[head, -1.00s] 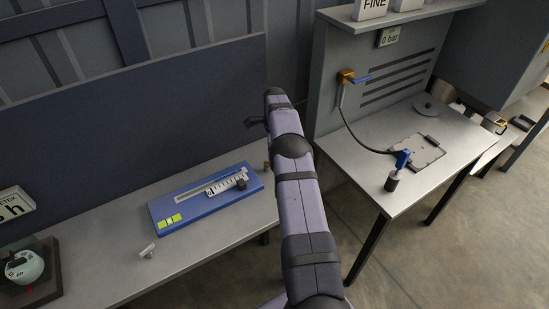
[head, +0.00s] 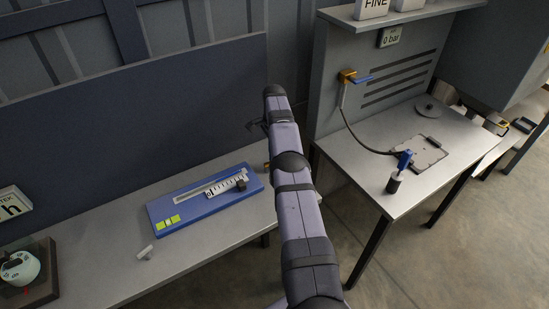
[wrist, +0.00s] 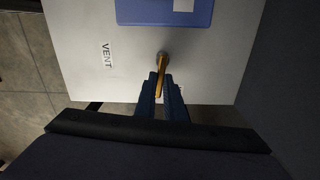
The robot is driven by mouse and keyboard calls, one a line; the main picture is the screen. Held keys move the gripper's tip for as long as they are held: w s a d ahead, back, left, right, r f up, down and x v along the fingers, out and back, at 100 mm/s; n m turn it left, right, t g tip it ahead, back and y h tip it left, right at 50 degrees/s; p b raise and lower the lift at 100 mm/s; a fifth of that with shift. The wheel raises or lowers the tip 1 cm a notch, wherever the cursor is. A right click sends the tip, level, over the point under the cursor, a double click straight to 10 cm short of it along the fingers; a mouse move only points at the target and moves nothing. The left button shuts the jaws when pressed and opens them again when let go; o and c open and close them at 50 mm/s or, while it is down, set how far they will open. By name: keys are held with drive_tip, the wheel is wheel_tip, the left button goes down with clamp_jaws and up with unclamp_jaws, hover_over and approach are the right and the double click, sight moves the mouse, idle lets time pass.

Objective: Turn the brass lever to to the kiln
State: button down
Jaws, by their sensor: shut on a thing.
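The brass lever (wrist: 162,74) stands near the edge of a pale bench top in the wrist view. Its round pivot is at its upper end, and its arm points down toward me, tilted slightly left. My gripper (wrist: 161,92) has its two blue fingers on either side of the lever and is shut on it. A VENT label (wrist: 107,55) lies on the bench left of the lever. No kiln label can be read in these frames. In the head view my arm hides most of the gripper and lever area.
A blue board with a scale (head: 205,200) lies on the left bench (head: 105,260), close beyond the lever. A dark upright panel (head: 130,125) stands behind it. A separate right-hand table (head: 365,170) carries a blue-handled tool (head: 404,160) and a hose.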

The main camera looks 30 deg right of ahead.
drive_tip(key=c, duration=1.8)
unclamp_jaws()
drive_tip(key=shift+c, duration=0.2)
drive_tip(key=shift+r, duration=0.1)
drive_tip(key=shift+r, duration=0.5)
wheel_tip(320, 180, up, 6)
drive_tip(key=p, duration=0.4)
drive_tip(key=shift+r, duration=0.15)
